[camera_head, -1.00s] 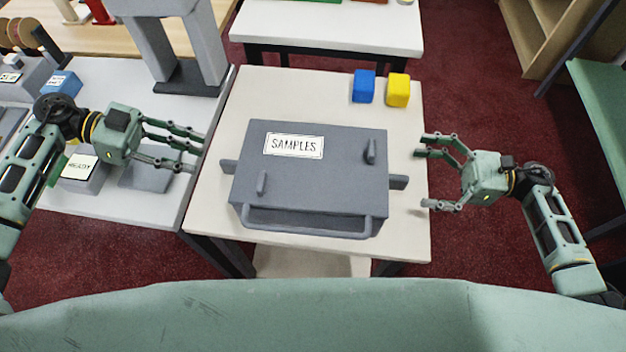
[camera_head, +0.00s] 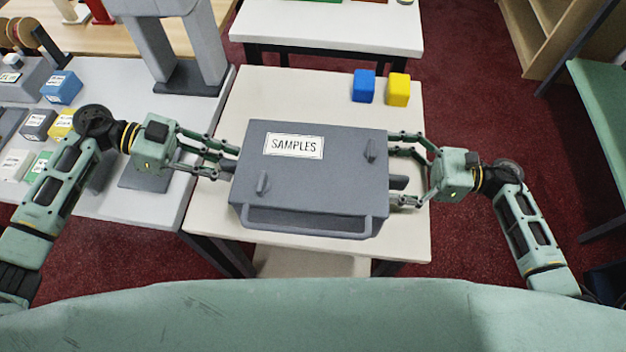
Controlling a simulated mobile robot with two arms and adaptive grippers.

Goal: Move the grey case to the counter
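The grey case (camera_head: 315,185), labelled SAMPLES, lies flat on the near white table (camera_head: 215,205), with a bar handle along its front and a tab on each side. My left gripper (camera_head: 232,163) is at the case's left side, its fingers spread around the left tab, which is mostly hidden. My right gripper (camera_head: 395,168) is at the right side, fingers spread above and below the right tab (camera_head: 398,183). Both look open; contact with the tabs cannot be made out. Which surface is the counter is not marked.
A blue block (camera_head: 364,86) and a yellow block (camera_head: 398,90) stand behind the case. The left white surface (camera_head: 140,208) holds a grey arch (camera_head: 190,75) and several labelled blocks. Another white table (camera_head: 330,28) stands at the back, its middle clear. A green surface (camera_head: 603,100) is at right.

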